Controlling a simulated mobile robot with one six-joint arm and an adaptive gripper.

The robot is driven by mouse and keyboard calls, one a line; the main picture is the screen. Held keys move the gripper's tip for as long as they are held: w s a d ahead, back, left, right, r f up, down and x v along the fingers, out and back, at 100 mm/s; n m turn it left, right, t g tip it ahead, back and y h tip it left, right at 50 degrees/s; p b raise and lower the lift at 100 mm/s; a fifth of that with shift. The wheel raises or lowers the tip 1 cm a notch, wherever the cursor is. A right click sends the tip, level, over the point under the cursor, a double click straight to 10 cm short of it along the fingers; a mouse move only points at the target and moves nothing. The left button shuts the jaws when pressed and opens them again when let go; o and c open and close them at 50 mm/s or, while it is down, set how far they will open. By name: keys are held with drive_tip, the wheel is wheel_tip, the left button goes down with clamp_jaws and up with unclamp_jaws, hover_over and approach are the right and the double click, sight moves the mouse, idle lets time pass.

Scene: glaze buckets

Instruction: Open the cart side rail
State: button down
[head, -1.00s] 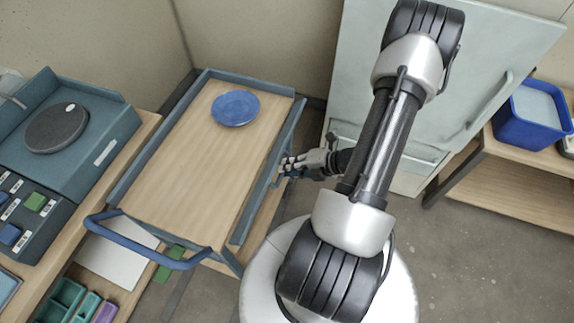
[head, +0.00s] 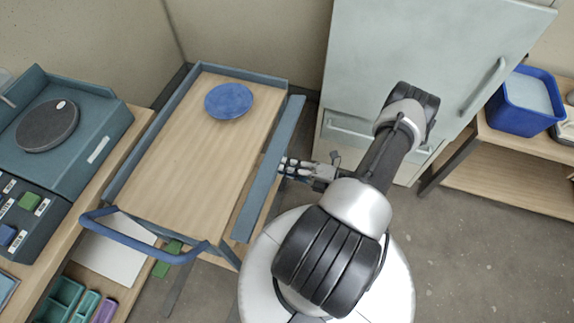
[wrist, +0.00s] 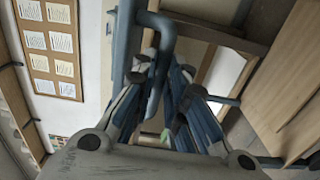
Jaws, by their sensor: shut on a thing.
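The cart (head: 190,140) has a wooden top, with blue-grey rails along its edges. Its right side rail (head: 266,175) shows a broad face and leans outward from the cart top. My gripper (head: 284,166) is at the outer side of this rail, near its middle, with the fingertips partly hidden by the rail. In the wrist view, my gripper (wrist: 165,88) is closed around a blue-grey bar, the rail's handle (wrist: 163,45). The exact finger contact is hard to make out there.
A blue plate (head: 229,101) lies on the cart top. A blue push handle (head: 145,252) sticks out at the cart's near end. A pale cabinet (head: 410,70) stands behind my arm. A workbench (head: 118,143) lies close on the left. Floor is open at the right.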

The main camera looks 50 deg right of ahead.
idle(0.4)
drive_tip(key=c, duration=1.9)
unclamp_jaws()
drive_tip(key=v, duration=1.2)
drive_tip(key=shift+w+f, duration=0.1)
